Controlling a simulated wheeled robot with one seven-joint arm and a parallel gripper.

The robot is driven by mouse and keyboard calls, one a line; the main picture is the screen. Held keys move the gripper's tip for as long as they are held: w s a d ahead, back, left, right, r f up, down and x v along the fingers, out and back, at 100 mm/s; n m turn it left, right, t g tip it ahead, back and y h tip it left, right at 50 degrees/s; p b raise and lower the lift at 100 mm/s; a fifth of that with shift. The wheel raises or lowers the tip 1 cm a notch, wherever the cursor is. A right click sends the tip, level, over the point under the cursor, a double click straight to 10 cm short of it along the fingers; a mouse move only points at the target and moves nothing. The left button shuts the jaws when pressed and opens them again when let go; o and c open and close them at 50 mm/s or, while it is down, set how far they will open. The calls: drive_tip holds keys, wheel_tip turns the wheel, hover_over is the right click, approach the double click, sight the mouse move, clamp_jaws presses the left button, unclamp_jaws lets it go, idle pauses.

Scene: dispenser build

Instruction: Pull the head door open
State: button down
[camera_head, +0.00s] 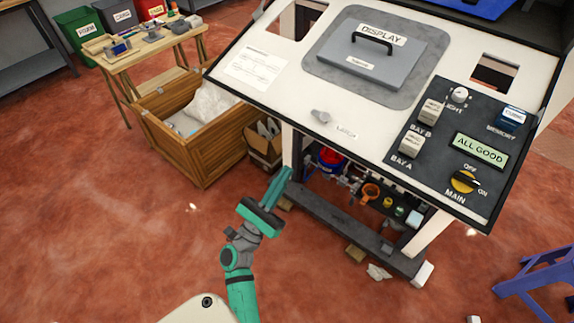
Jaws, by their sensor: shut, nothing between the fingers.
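No label that I can read says "head door". A sloped white panel (270,45) on a stand carries a grey lid (400,70) marked DISPLAY, with a black bar handle (373,39); the lid looks closed. A small grey knob or latch (320,116) sits lower on the panel, beside a small label that I cannot read. My gripper (287,173) has teal fingers, shut and empty. It is in front of the stand, below the panel's lower edge in the picture, and apart from the lid and handle.
A dark control plate (436,164) with switches, a yellow MAIN knob (464,182) and an ALL GOOD screen (480,150) is on the panel's right. A wooden crate (205,155) and a cardboard box (262,150) stand left of the stand. A blue stool (540,275) is at lower right.

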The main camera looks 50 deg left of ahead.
drive_tip(key=w+a+r, duration=0.1)
drive_tip(key=w+r, duration=0.4)
drive_tip(key=r, duration=0.3)
drive_tip(key=shift+w+r, duration=0.2)
drive_tip(key=shift+r, duration=0.2)
drive_tip(key=shift+a+r, duration=0.1)
